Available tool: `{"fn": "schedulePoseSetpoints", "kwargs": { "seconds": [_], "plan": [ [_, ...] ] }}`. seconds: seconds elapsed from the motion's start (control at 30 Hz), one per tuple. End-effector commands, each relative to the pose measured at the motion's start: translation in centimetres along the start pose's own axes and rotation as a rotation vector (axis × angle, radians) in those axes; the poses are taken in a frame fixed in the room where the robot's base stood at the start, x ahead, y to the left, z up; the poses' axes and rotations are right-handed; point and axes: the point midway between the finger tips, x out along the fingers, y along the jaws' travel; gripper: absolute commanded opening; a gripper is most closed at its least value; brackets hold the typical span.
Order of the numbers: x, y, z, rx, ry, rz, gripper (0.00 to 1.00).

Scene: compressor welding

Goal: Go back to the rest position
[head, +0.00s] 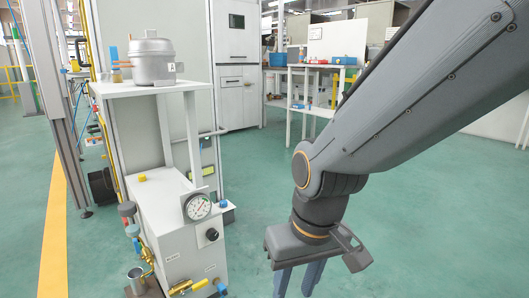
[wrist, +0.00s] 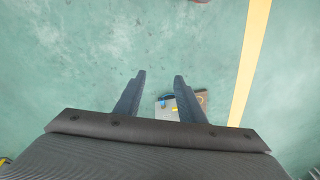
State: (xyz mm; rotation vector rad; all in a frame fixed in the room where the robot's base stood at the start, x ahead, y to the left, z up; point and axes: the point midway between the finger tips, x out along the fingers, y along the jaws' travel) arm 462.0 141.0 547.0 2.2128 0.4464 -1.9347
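My gripper (head: 298,284) hangs pointing down over the green floor at the right of the head view, its tips cut by the lower edge. In the wrist view its two dark blue fingers (wrist: 160,77) are spread apart. Nothing shows held between them. Bare green floor fills most of the wrist view. A silver compressor (head: 152,60) stands upright on the white shelf (head: 125,90) at the left, well apart from my gripper.
A white station with a pressure gauge (head: 198,207), valves and hoses stands left of my gripper. A white table (head: 300,98) with small items is further back. A yellow floor line (head: 55,240) runs at the left. Open floor (head: 420,230) lies at the right.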

Motion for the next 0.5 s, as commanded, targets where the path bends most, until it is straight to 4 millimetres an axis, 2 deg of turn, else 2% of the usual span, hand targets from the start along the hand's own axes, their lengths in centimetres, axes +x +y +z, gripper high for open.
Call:
{"fn": "schedulePoseSetpoints", "kwargs": {
  "seconds": [0.03, 0.1, 0.5],
  "plan": [
    [-0.8, -1.6, 0.6, -0.036, -0.007, -0.013, 0.36],
    [-1.4, -3.1, 1.3, -0.071, -0.02, -0.027, 0.36],
    [-4.4, -8.9, 5.0, -0.217, -0.075, -0.081, 0.36]
  ]
}}
